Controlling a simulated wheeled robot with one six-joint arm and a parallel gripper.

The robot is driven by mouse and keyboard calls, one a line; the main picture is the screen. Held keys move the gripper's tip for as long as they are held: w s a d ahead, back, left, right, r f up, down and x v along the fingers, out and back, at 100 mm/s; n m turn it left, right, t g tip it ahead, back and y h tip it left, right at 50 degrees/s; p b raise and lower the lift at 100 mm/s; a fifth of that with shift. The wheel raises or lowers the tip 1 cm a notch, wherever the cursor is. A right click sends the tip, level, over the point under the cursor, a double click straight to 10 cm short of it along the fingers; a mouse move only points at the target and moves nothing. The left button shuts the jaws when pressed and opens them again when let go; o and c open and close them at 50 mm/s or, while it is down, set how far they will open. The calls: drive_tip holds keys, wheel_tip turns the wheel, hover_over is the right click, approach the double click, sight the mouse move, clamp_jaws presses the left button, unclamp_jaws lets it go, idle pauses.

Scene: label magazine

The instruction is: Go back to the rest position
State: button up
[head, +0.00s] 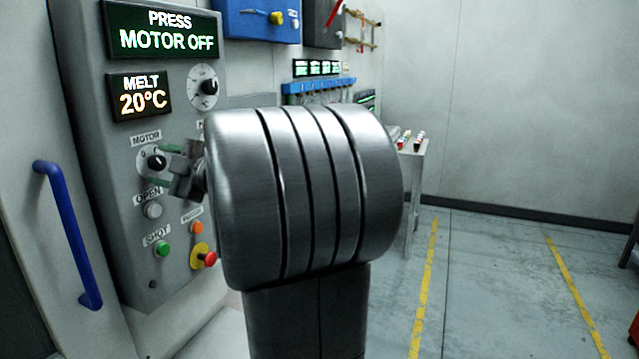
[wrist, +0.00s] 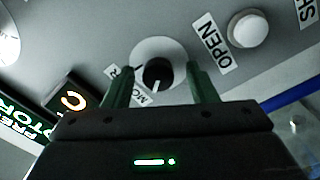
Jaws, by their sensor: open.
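My gripper (head: 167,165) is in front of the press control panel, at the MOTOR knob (head: 157,161). In the wrist view my gripper (wrist: 162,80) has its two green fingers apart, one on each side of the black MOTOR knob (wrist: 158,73). Nothing is held between them. I cannot tell whether a finger touches the knob. My grey arm link hides much of the middle of the head view. The upper display (head: 164,30) reads PRESS MOTOR OFF.
The panel also carries a MELT 20°C display (head: 140,97), another knob (head: 206,87), a white OPEN button (head: 152,210), a green SHOT button (head: 162,248) and a red emergency button (head: 209,259). A blue handle (head: 68,232) stands out at left.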

drive_tip(key=shift+s+d+r+m+p, duration=0.15)
drive_tip(key=shift+r+m+p, duration=0.2)
drive_tip(key=shift+m+p, duration=0.6)
drive_tip(key=m+p, duration=0.2)
drive_tip(key=m, duration=0.2)
drive_tip(key=shift+m+p, duration=0.3)
drive_tip(key=shift+m, duration=0.05)
drive_tip(key=m+p, duration=0.2)
drive_tip(key=m, duration=0.1)
drive_tip(key=shift+f+m+p, duration=0.2)
drive_tip(key=shift+m+p, duration=0.6)
drive_tip(key=shift+m, duration=0.8)
